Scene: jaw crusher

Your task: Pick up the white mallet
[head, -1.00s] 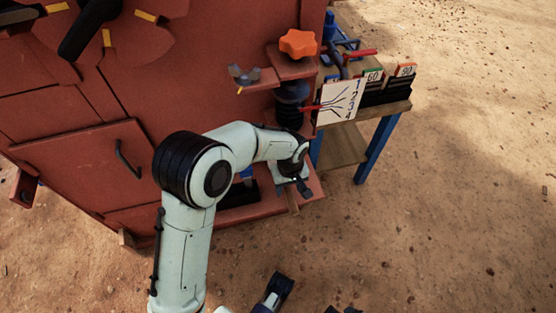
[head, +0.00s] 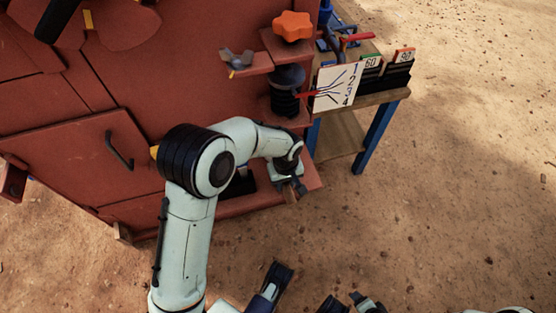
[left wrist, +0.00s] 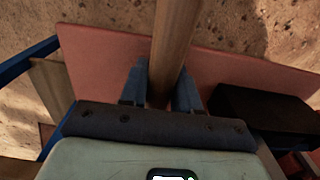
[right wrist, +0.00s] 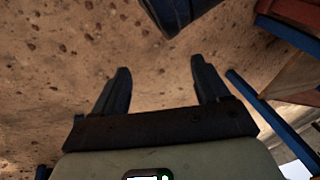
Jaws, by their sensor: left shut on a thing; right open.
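My left gripper (head: 289,184) is shut on a round wooden handle (left wrist: 174,45), which runs between its two fingers in the left wrist view. In the head view only a short piece of this handle shows at the gripper, over the lower red ledge of the machine. No white mallet head is visible, so I cannot confirm from the pictures that the handle is the mallet's. My right gripper (right wrist: 159,66) is open and empty, with bare sandy ground beyond its fingers.
The red crusher (head: 190,85) fills the left, with an orange knob (head: 292,25) and a grey wing nut (head: 237,60) near its right edge. A blue-legged bench (head: 378,138) stands beside it, carrying a numbered white card (head: 337,86) and dark plates. Open ground lies right.

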